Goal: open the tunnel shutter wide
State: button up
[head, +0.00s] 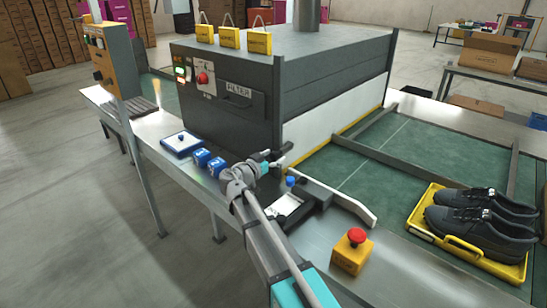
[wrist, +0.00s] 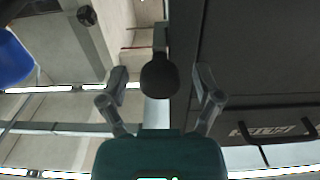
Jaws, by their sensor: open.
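The dark tunnel housing (head: 335,45) stands over the green belt, with a white shutter panel (head: 335,115) across its mouth. The panel's yellow lower edge is down at belt level. My gripper (head: 284,158) is near the tunnel's front corner, in front of the shutter's near end. In the wrist view my gripper (wrist: 160,85) has its two fingers spread apart. A black rounded knob on a bar (wrist: 160,75) shows between them, with no finger visibly touching it. My gripper and arm hide part of that corner in the head view.
A filter drawer handle (head: 238,92) and red button (head: 203,78) are on the housing. A yellow emergency-stop box (head: 351,252) and a yellow tray (head: 424,213) with black shoes (head: 483,217) are at right.

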grip_shut()
dwell(0.3)
jog(key=shift+r, duration=0.1)
notch_tip(320, 180, up, 19)
jog(key=p, duration=1.9)
grip_release()
jog(key=shift+d, duration=0.1)
